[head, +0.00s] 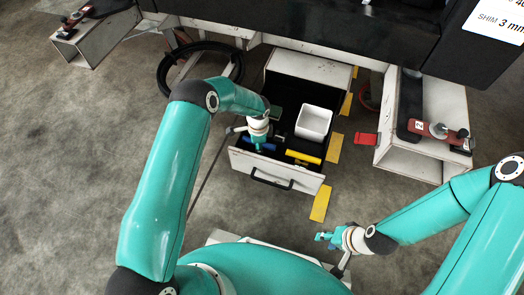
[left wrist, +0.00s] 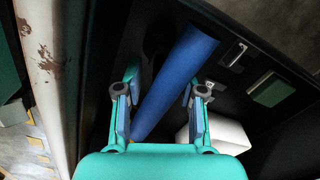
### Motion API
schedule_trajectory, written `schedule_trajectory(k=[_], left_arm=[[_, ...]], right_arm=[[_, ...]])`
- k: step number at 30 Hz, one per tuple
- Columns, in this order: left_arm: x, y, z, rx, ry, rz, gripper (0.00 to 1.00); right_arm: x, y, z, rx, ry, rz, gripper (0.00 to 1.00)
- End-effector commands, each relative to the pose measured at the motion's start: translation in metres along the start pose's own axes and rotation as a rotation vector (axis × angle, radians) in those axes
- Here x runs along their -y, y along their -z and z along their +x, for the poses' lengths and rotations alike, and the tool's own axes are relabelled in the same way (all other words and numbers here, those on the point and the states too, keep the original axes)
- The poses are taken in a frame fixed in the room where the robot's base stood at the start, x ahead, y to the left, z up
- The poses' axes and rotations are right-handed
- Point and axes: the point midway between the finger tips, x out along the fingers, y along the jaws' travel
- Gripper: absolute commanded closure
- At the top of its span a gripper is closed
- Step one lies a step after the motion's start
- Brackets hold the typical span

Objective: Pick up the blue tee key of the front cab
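The blue tee key (left wrist: 172,85) lies in the open drawer (head: 236,158). In the left wrist view its thick blue bar runs slantwise between the two fingers of my left gripper (left wrist: 163,100), with one finger on each side. The fingers look apart, and I see no clear contact with the bar. In the head view my left gripper (head: 258,137) reaches down into the drawer's left part, and a bit of the blue key (head: 268,147) shows beside it. The key's crossbar cannot be made out. My right gripper (head: 326,238) is outside the drawer, low in the middle; its fingers are too small to judge.
A white bin (head: 313,123) stands in the drawer, right of my left gripper, and also shows in the left wrist view (left wrist: 222,133). A yellow piece (head: 303,157) lies near the drawer front. A white step frame (head: 428,115) stands to the right. Floor is clear at left.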

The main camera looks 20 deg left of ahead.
Motion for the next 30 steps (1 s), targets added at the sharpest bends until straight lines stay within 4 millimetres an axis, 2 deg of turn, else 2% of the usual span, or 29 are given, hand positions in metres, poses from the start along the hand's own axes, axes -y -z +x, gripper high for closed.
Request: schedule_trajectory(k=[1,6,23,30], left_arm=[[0.000,0.000,0.000,0.000,0.000,0.000,0.74],[0.000,0.000,0.000,0.000,0.000,0.001,1.00],[0.001,0.001,-0.003,-0.001,0.002,0.001,1.00],[0.001,0.001,-0.023,-0.001,0.003,0.002,1.00]], right_arm=[[0.000,0.000,0.000,0.000,0.000,0.000,0.61],[0.000,0.000,0.000,0.000,0.000,0.000,0.61],[0.000,0.000,-0.001,0.000,0.000,0.000,0.61],[0.003,0.000,-0.008,0.000,0.000,0.000,0.61]])
